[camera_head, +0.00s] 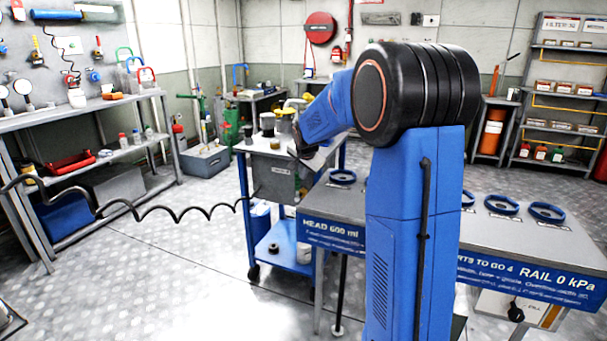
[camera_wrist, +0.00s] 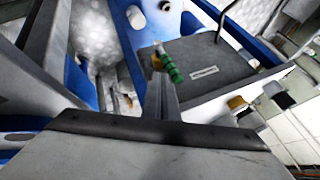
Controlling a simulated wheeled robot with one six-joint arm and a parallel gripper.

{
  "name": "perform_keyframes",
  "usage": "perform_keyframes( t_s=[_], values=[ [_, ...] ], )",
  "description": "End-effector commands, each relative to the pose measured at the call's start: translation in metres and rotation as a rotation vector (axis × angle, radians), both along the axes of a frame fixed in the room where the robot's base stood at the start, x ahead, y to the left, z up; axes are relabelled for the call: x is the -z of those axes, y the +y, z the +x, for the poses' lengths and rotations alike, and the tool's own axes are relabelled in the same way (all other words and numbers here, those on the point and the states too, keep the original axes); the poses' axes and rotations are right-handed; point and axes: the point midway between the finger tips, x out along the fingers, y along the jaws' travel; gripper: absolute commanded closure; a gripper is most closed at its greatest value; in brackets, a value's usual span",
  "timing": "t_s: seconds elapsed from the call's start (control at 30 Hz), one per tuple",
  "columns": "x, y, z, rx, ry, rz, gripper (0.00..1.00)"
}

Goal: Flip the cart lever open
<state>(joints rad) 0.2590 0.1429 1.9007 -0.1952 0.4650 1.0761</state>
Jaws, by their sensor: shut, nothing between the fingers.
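The blue-framed cart (camera_head: 246,195) stands in the middle of the head view with a grey box (camera_head: 275,176) on it. The wrist view shows a grey box (camera_wrist: 205,68) with a small white label. A short green ribbed handle (camera_wrist: 171,67), which looks like the lever, lies against the near left side of this box. My gripper (camera_head: 303,148) is over the right side of the cart, partly hidden behind my arm. In the wrist view its narrow fingers (camera_wrist: 162,95) are shut and empty, with their tips close to the green handle. I cannot tell whether they touch.
A grey bench (camera_head: 340,205) with blue rings stands right of the cart, partly behind my arm. Several cans (camera_head: 268,123) stand on the cart top. A coiled black cable (camera_head: 150,212) hangs across to the cart from the left. The floor (camera_head: 170,275) at front left is clear.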

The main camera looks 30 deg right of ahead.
Motion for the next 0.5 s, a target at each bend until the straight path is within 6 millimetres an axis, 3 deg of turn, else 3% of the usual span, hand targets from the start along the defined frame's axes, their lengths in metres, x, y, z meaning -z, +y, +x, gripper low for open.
perform_keyframes(
  t_s=[0.2,0.5],
  values=[
    [0.031,-0.009,0.021,-0.001,0.003,0.001,1.00],
    [0.055,-0.016,0.038,0.000,0.001,0.000,1.00]
  ],
)
